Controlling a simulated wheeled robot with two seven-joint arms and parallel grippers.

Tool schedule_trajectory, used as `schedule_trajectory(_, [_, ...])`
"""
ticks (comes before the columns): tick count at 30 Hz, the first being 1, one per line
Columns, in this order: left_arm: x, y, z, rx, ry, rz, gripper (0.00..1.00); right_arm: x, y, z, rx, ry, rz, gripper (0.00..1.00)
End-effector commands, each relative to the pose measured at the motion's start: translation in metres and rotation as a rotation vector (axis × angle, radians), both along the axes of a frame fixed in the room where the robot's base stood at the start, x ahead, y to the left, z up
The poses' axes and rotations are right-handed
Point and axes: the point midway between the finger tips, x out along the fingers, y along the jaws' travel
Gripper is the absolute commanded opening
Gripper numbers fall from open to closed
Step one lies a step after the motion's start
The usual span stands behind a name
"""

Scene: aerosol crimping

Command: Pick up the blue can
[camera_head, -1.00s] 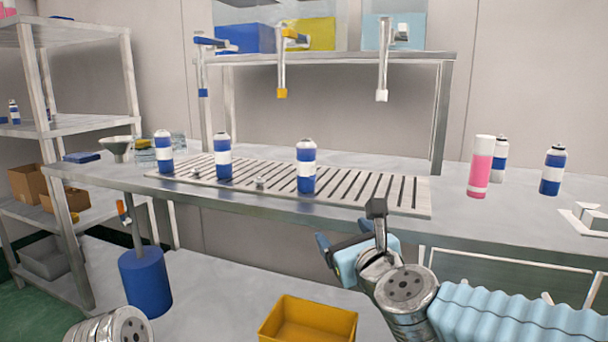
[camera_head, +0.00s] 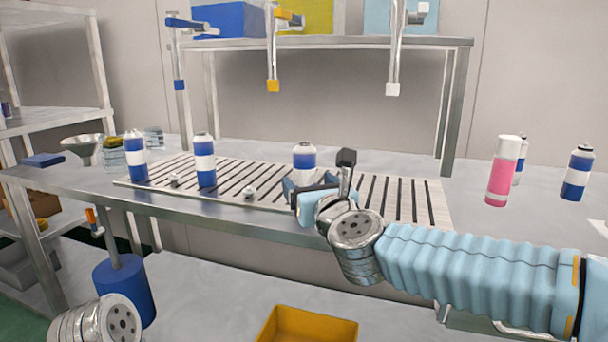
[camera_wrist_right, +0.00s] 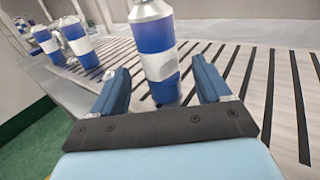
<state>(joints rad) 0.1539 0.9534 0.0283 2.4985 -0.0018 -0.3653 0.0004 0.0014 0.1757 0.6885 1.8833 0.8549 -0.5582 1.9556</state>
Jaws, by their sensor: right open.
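A blue can with a white band (camera_head: 304,160) stands upright on the slatted rack, partly hidden behind my right gripper (camera_head: 312,187) in the head view. In the right wrist view the same can (camera_wrist_right: 157,50) stands between the two open blue fingers of my right gripper (camera_wrist_right: 164,85), with a gap visible on each side. Two similar blue cans stand to its left, one (camera_head: 204,160) on the rack and one (camera_head: 135,158) near the rack's left end. My left gripper is not seen; only part of my left arm shows at the lower left.
The slatted rack (camera_head: 407,203) lies on the bench. A pink can (camera_head: 503,172) and a blue can (camera_head: 576,174) stand at the right. Overhead nozzles (camera_head: 273,60) hang from the shelf behind. A yellow bin (camera_head: 305,327) sits low in front.

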Motion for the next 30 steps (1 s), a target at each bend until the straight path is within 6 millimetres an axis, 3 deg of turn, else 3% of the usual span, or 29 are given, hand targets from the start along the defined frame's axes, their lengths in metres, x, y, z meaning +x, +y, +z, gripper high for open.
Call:
schedule_trajectory(12, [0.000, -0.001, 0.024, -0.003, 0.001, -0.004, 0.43, 0.050, 0.015, 0.003, 0.001, 0.001, 0.001, 0.77])
schedule_trajectory(21, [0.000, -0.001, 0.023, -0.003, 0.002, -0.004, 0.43, 0.055, 0.015, 0.001, -0.002, -0.002, 0.000, 0.75])
schedule_trajectory(30, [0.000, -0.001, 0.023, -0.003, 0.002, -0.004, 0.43, 0.055, 0.015, 0.001, -0.001, -0.001, 0.000, 0.29])
